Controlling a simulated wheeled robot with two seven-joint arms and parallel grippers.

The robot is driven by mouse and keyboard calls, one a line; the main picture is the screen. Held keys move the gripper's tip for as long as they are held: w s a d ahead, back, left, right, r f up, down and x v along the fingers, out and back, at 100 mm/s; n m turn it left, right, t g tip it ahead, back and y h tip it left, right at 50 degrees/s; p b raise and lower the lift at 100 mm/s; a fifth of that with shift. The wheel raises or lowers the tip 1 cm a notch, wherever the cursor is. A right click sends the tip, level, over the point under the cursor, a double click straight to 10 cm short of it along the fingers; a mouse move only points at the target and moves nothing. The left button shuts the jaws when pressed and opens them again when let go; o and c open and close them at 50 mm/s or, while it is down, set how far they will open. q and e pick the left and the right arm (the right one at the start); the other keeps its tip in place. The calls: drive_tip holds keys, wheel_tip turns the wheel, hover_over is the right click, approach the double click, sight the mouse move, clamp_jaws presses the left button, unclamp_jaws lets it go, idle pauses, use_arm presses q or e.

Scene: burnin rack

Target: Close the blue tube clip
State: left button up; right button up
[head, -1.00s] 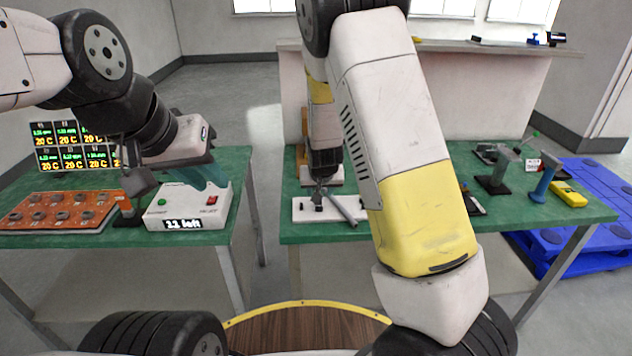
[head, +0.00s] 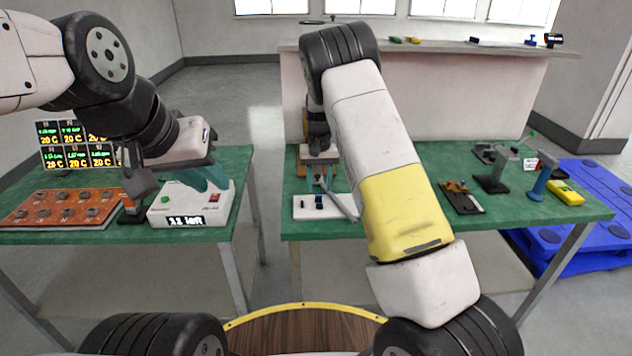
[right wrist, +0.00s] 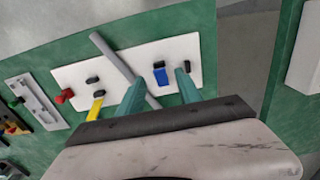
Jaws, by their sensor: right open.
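The blue tube clip (right wrist: 161,75) stands on a white board (right wrist: 75,76) in the right wrist view, and is small and dark blue on the board in the head view (head: 319,201). A grey tube (right wrist: 125,68) lies across the board beside the clip. My right gripper (right wrist: 160,91) is open, its teal fingers on either side of the blue clip in the picture; I cannot tell how high they are above it. It also shows behind the board in the head view (head: 320,178). My left gripper (head: 208,178) is over a white box; its opening is unclear.
A yellow clip (right wrist: 96,107) and a red knob (right wrist: 65,97) are near the board's left side. The white box (head: 165,213) with a display stands on the left table beside an orange tray (head: 25,219). A gap separates the two tables.

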sight(319, 203)
drive_tip(key=shift+f, duration=1.65)
drive_tip(key=shift+c, duration=0.4)
clamp_jaws()
drive_tip(key=shift+s+f+t, duration=0.25)
drive_tip(key=shift+t, duration=0.45)
drive_tip(key=shift+s+f+t, duration=0.25)
drive_tip(key=shift+t, duration=0.45)
drive_tip(key=shift+o, duration=0.4)
unclamp_jaws()
